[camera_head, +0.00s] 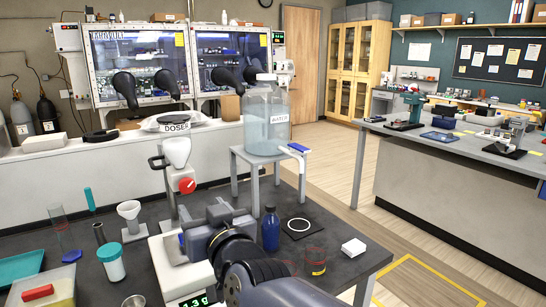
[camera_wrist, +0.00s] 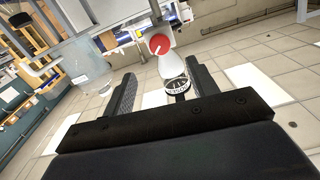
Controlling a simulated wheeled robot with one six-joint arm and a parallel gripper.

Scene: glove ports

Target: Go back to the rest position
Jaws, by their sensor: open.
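My gripper (camera_head: 222,212) is in the front middle of the head view, above a white scale (camera_head: 180,268) on the dark bench. In the wrist view its two dark fingers (camera_wrist: 162,82) stand wide apart, with nothing held between them. A white dosing stand with a red knob (camera_head: 187,186) rises just behind the gripper. The knob also shows in the wrist view (camera_wrist: 159,44), beyond the fingertips, with a pale cone and a black-and-white label below it. My arm hides part of the scale and the bench.
A blue bottle (camera_head: 271,230), a red-marked beaker (camera_head: 316,262) and a white block (camera_head: 353,247) stand right of the gripper. A white funnel (camera_head: 130,217) and a teal-lidded jar (camera_head: 111,262) stand left. A large water jug (camera_head: 266,120) sits on a grey stand behind. Open floor lies right.

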